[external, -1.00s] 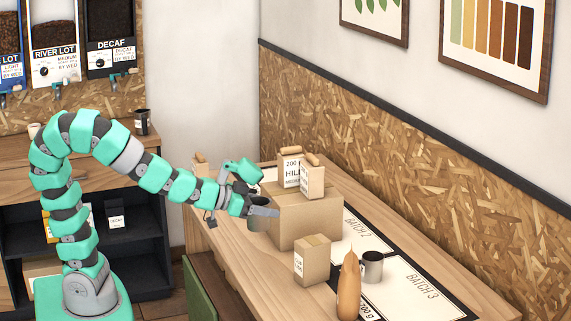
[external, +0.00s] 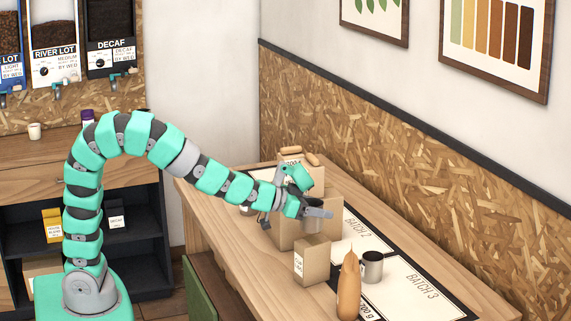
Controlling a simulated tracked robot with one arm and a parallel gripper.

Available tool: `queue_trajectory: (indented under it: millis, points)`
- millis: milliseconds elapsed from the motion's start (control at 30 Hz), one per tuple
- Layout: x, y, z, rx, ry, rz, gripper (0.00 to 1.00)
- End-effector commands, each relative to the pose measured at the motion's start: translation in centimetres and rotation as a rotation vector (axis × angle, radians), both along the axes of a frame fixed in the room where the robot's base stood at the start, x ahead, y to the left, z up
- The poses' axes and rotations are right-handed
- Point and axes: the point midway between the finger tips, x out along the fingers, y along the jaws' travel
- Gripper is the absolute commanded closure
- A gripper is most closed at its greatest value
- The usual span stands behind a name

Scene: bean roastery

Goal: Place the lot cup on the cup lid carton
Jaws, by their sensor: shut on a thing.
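The lot cup appears to be the grey cup (external: 314,223) at my gripper, partly hidden behind its fingers. My gripper (external: 314,212) is shut on it, in front of a large plain brown carton (external: 286,236) on the table. I take this carton to be the cup lid carton, but I can read no lettering on it. My arm hides much of its top. From this angle I cannot tell whether the cup is above the carton or in front of it.
Bags (external: 290,157) stand behind my gripper. The batch mat (external: 420,287) has bare room at the right.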

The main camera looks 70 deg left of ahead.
Motion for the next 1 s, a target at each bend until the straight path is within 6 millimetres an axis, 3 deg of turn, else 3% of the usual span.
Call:
queue_trajectory:
  millis: [133, 400, 767, 800, 833, 1000]
  points:
    - [0.7, -0.2, -0.1, -0.001, 0.000, 0.000, 0.71]
    - [0.6, -0.2, -3.5, -0.001, 0.000, -0.001, 0.71]
    - [0.6, -0.2, -3.8, 0.000, -0.001, -0.001, 0.71]
    - [0.6, -0.2, -3.7, 0.000, -0.001, -0.001, 0.34]
    - [0.6, -0.2, -3.7, 0.000, -0.001, -0.001, 0.26]
    - [0.6, -0.2, -3.7, 0.000, 0.000, -0.001, 0.23]
